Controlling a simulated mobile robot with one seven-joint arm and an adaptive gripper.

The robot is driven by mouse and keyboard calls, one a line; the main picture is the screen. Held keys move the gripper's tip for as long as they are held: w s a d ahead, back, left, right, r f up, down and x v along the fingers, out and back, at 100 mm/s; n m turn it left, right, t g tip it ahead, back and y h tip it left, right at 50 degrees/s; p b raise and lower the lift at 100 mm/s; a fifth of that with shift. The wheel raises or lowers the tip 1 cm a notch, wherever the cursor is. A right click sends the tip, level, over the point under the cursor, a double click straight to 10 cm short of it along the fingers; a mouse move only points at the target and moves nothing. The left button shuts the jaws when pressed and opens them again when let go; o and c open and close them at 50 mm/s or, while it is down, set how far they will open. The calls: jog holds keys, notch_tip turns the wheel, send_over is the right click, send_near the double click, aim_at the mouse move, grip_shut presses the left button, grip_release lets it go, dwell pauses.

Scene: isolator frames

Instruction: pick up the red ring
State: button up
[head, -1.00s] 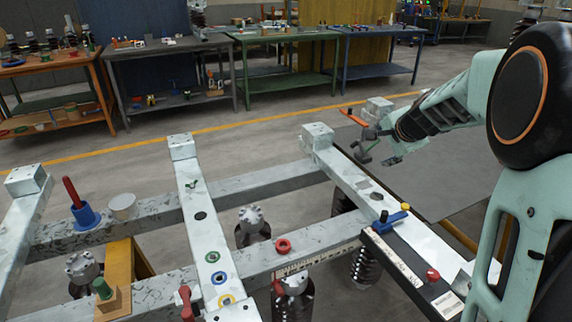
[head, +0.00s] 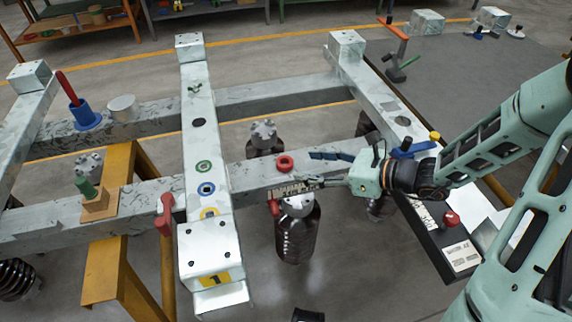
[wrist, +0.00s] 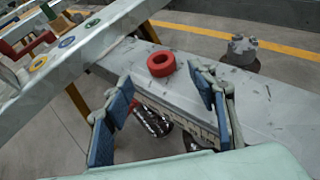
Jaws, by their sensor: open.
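The red ring (head: 285,163) lies flat on the grey crosswise beam (head: 250,178), to the right of the lengthwise beam with the coloured rings. In the wrist view the red ring (wrist: 161,63) sits ahead of my gripper, in line with the gap between the fingers. My gripper (head: 316,170) is open and empty, a little to the right of the ring in the head view. In the wrist view its blue finger pads (wrist: 162,112) stand wide apart on either side of the gap. The ring is apart from both fingers.
Green (head: 204,167), blue (head: 206,189) and yellow (head: 210,212) rings lie on the lengthwise beam (head: 198,145). A red handle (head: 165,213) stands near the crosswise beam. A dark ribbed insulator (head: 297,235) hangs below the beam near the ring. A blue-handled item (head: 408,150) lies at right.

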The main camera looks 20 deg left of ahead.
aim_at(286, 162)
jog(key=b+x, duration=0.1)
jog(key=x, duration=0.5)
jog(key=shift+w+a+b, duration=0.2)
jog(key=shift+a+b, duration=0.1)
jog(key=shift+a, duration=0.05)
jog(key=shift+r, duration=0.1)
jog(key=c, duration=1)
